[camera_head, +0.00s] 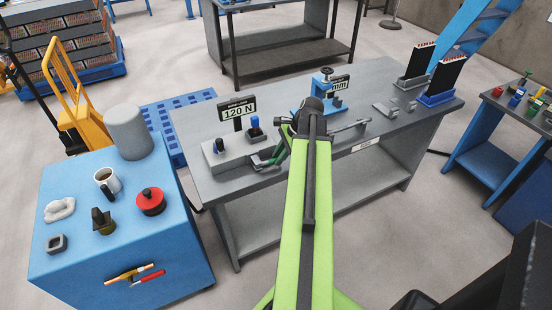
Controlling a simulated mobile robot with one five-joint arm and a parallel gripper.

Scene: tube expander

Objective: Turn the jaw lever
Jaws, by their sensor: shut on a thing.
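My green arm reaches over the grey workbench (300,186). My gripper (264,161) is low at the front right of a grey block (228,151) on the bench. It is shut on a small part there; the part is mostly hidden and I cannot tell its shape. A blue-topped upright piece (254,125) stands in a dark holder just behind my gripper. A sign reading 120 N (237,112) stands behind the block. To the right of my arm a grey bar (350,128) lies level above the bench. I cannot tell for sure which part is the jaw lever.
A blue device (302,98) with an mm sign (339,84) stands behind my arm. Two dark racks (445,80) stand at the bench's right end. A blue cabinet (90,255) at left carries a mug (107,182) and a red pot (151,201).

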